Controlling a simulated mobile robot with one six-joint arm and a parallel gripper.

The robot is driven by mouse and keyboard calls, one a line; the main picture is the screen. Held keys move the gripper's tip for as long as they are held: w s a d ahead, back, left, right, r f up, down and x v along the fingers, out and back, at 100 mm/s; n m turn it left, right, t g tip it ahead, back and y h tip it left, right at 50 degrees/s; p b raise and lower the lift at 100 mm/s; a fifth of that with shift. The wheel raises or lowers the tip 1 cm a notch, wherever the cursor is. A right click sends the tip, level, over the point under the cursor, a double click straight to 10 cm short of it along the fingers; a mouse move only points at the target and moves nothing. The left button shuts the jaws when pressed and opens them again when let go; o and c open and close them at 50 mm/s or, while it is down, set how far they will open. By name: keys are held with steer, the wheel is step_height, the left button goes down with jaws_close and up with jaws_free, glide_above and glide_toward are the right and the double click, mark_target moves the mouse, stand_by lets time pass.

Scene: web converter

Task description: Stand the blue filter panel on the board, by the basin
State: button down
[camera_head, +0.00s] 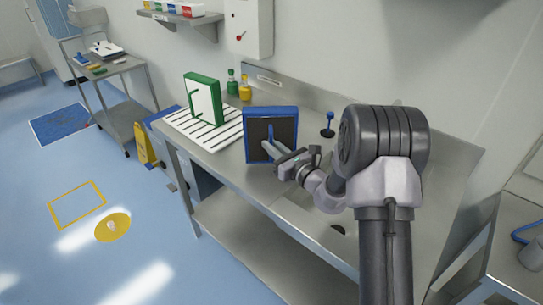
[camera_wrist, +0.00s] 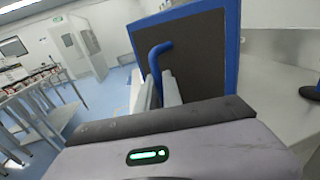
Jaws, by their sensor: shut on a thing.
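The blue filter panel (camera_head: 288,112) has a blue frame, a dark grey face and a blue handle. It is upright, over the bench just right of the white slatted board (camera_head: 176,122). I cannot tell whether its lower edge touches the bench. My gripper (camera_head: 270,149) is shut on the panel's handle. In the wrist view the panel (camera_wrist: 205,60) fills the upper middle, with the blue handle (camera_wrist: 153,55) between the fingers (camera_wrist: 160,95). The basin (camera_head: 312,220) is sunk in the bench, partly hidden behind my arm.
A green-framed white panel (camera_head: 205,101) stands on the slatted board. Green (camera_head: 231,82) and yellow (camera_head: 245,90) bottles stand behind, near the wall. A blue-knobbed item (camera_head: 328,124) stands right of the blue panel. A yellow floor sign (camera_head: 146,146) is left of the bench.

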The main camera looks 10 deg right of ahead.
steer(key=shift+f+b, duration=0.45)
steer(key=shift+f, duration=0.85)
steer(key=c, duration=1.5)
jaws_free()
